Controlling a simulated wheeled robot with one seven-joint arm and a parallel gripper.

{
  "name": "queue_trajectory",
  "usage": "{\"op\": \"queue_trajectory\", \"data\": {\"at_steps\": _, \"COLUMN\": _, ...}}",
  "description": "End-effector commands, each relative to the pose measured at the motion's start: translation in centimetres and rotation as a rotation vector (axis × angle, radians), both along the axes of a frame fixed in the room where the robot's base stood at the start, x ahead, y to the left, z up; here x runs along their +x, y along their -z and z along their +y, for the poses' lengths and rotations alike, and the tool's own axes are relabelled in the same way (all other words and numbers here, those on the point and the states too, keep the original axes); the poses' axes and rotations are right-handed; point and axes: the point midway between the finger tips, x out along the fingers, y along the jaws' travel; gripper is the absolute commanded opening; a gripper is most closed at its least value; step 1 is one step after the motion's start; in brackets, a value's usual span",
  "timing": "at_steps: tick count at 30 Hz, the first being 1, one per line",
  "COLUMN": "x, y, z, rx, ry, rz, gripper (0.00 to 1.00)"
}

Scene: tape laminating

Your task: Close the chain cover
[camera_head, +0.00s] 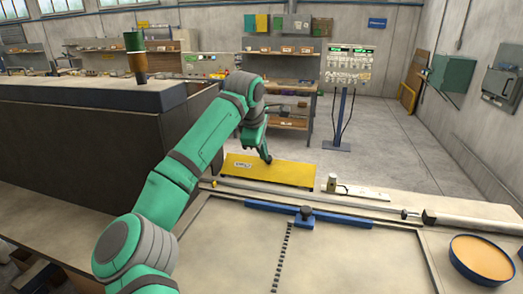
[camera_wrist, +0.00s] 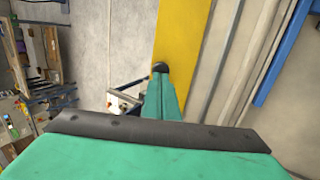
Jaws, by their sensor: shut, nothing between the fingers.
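The chain cover appears to be the long yellow panel (camera_head: 285,172) with a small label near its left end, at the back edge of the machine table. It looks tilted up and faces the camera. It also shows in the wrist view (camera_wrist: 182,30). My gripper (camera_head: 267,158) is shut and empty at the upper left part of the yellow panel. In the wrist view its dark tip (camera_wrist: 160,68) lies over the panel's left edge. I cannot tell whether the tip touches the panel. The chain under the cover is not visible.
A blue bar (camera_head: 300,212) with a dark knob lies on a rail in front of the panel. A white device (camera_head: 335,186) sits to its right. An orange round tray (camera_head: 482,257) is at the right. A dark walled unit (camera_head: 90,140) stands left of my arm.

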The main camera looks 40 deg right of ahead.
Motion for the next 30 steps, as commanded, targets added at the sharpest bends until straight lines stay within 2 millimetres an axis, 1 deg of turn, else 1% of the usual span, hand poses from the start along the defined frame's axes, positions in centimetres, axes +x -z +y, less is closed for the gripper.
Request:
{"op": "queue_trajectory", "data": {"at_steps": 2, "x": -0.2, "y": 0.0, "z": -0.4, "rx": 0.0, "ry": 0.005, "rz": -0.001, "gripper": 0.0}}
{"op": "queue_trajectory", "data": {"at_steps": 3, "x": 0.0, "y": 0.0, "z": 0.1, "rx": 0.001, "ry": 0.0, "rz": -0.001, "gripper": 0.0}}
{"op": "queue_trajectory", "data": {"at_steps": 8, "x": 0.0, "y": 0.0, "z": -0.3, "rx": 0.001, "ry": 0.002, "rz": -0.001, "gripper": 0.0}}
{"op": "queue_trajectory", "data": {"at_steps": 14, "x": 0.7, "y": 0.2, "z": -0.6, "rx": 0.001, "ry": -0.003, "rz": -0.001, "gripper": 0.0}}
{"op": "queue_trajectory", "data": {"at_steps": 30, "x": 2.6, "y": 2.0, "z": -2.7, "rx": 0.001, "ry": -0.004, "rz": -0.001, "gripper": 0.0}}
